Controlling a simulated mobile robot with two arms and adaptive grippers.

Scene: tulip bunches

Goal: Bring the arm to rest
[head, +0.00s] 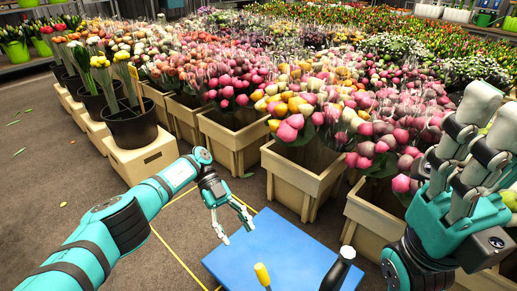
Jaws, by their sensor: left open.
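My left arm comes in from the lower left, teal with grey joints. Its gripper (237,232) is open and empty, with the two fingers apart and pointing down. It hangs by the far left corner of a blue board (268,244), and I cannot tell its height above it. My right arm (462,195) is folded up at the right edge.
A yellow-handled tool (262,274) and a black bottle-like thing (337,270) show at the bottom. Wooden crates (297,182) of wrapped tulips stand close beyond the board. Black buckets (131,127) on boxes stand at left. Bare floor (45,185) lies left.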

